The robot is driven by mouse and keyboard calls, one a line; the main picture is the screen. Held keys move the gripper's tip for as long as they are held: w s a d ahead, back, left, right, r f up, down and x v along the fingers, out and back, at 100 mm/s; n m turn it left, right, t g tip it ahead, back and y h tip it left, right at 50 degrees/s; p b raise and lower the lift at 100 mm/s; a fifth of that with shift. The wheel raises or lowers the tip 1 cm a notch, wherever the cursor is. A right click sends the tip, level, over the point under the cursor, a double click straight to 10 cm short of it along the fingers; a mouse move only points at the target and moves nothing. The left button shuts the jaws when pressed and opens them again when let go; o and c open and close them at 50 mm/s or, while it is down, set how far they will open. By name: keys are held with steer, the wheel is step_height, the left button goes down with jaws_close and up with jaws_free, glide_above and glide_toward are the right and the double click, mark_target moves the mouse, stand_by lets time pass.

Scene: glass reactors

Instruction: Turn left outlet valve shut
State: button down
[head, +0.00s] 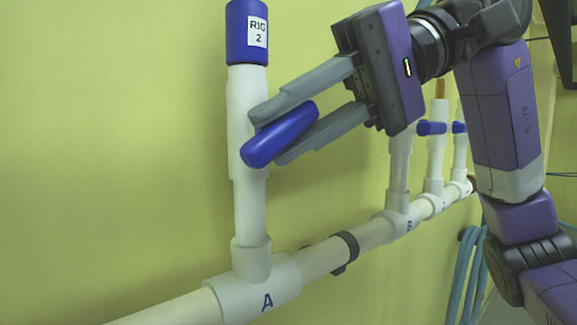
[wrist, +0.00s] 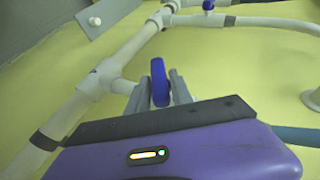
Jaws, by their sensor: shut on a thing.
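The blue valve handle (head: 281,134) sits on the white vertical pipe (head: 249,207) that rises from the tee marked A. The handle slants, its lower left end nearer me and its upper right end between the fingers. My gripper (head: 262,137) has one grey finger above the handle and one below, shut on it. In the wrist view the blue handle (wrist: 160,82) stands between the two grey fingers (wrist: 161,88). The valve body behind the handle is partly hidden by the handle and the upper finger.
A blue cap labelled RIG 2 (head: 247,32) tops the same pipe. The white horizontal pipe (head: 318,257) runs rightward to further branches, one marked B, with more blue handles (head: 431,128). Blue hoses (head: 466,265) hang at the right. The yellow wall is close behind.

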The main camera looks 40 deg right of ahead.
steer(key=y+b, duration=0.1)
steer(key=b, duration=0.1)
steer(key=f+m+y+b, duration=0.1)
steer(key=y+b, duration=0.1)
steer(key=b, duration=0.1)
steer(key=shift+d+f+t, duration=0.1)
steer(key=shift+d+t, duration=0.05)
steer(key=shift+t, duration=0.25)
steer(key=y+b, duration=0.2)
steer(key=b, duration=0.1)
steer(key=shift+m+t, duration=0.4)
steer(key=shift+y+b, duration=0.3)
steer(key=shift+y, duration=0.1)
steer(key=shift+r, duration=0.2)
steer(key=c, duration=1.3)
jaws_free()
steer(key=shift+v, duration=3.9)
